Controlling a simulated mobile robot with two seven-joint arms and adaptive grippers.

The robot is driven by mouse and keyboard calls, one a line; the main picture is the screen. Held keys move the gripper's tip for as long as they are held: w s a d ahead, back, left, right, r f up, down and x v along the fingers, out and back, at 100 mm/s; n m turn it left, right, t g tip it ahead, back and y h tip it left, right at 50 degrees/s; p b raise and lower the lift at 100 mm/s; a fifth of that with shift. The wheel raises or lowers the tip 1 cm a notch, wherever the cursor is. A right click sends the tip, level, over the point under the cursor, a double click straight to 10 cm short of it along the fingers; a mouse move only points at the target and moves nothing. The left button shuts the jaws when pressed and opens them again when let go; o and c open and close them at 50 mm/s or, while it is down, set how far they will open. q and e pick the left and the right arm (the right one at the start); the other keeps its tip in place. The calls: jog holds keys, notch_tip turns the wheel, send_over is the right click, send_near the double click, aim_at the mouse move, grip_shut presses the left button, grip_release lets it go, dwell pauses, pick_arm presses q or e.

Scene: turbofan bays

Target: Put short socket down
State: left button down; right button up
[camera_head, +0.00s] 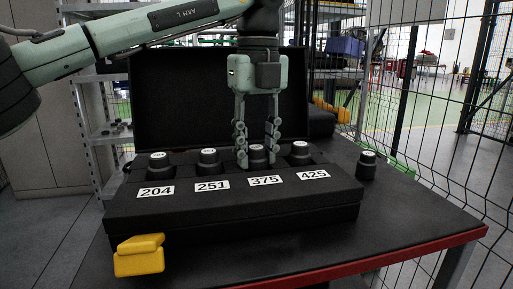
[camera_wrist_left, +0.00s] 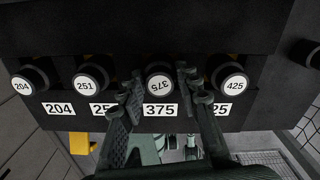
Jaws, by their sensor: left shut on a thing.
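My left gripper (camera_head: 257,158) reaches down into the black case and is shut on the black socket with a white top marked 375 (camera_head: 257,151). That socket is upright at its place behind the 375 label. In the left wrist view the fingers (camera_wrist_left: 160,80) stand on both sides of the 375 socket (camera_wrist_left: 159,84). The case (camera_head: 230,208) lies open on the table, its lid up behind. The 204 (camera_head: 158,160), 251 (camera_head: 209,158) and 425 (camera_head: 300,153) sockets stand in its row. I cannot tell how deep the held socket sits. My right gripper is not in view.
Another socket (camera_head: 367,165) stands on the black table (camera_head: 420,222), right of the case. A yellow latch (camera_head: 139,255) sticks out at the case's front left. A wire fence (camera_head: 460,120) runs along the right. The table's right front is clear.

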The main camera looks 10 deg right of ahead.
aim_at(257, 147)
pick_arm(q)
jog(key=c, duration=1.1)
grip_release()
jog(key=shift+f, duration=0.25)
jog(key=shift+o, duration=0.2)
jog(key=shift+r, duration=0.4)
notch_tip(257, 147, up, 7)
jog(key=shift+r+p, duration=0.1)
jog(key=shift+p, duration=0.4)
jog(key=shift+r, duration=0.15)
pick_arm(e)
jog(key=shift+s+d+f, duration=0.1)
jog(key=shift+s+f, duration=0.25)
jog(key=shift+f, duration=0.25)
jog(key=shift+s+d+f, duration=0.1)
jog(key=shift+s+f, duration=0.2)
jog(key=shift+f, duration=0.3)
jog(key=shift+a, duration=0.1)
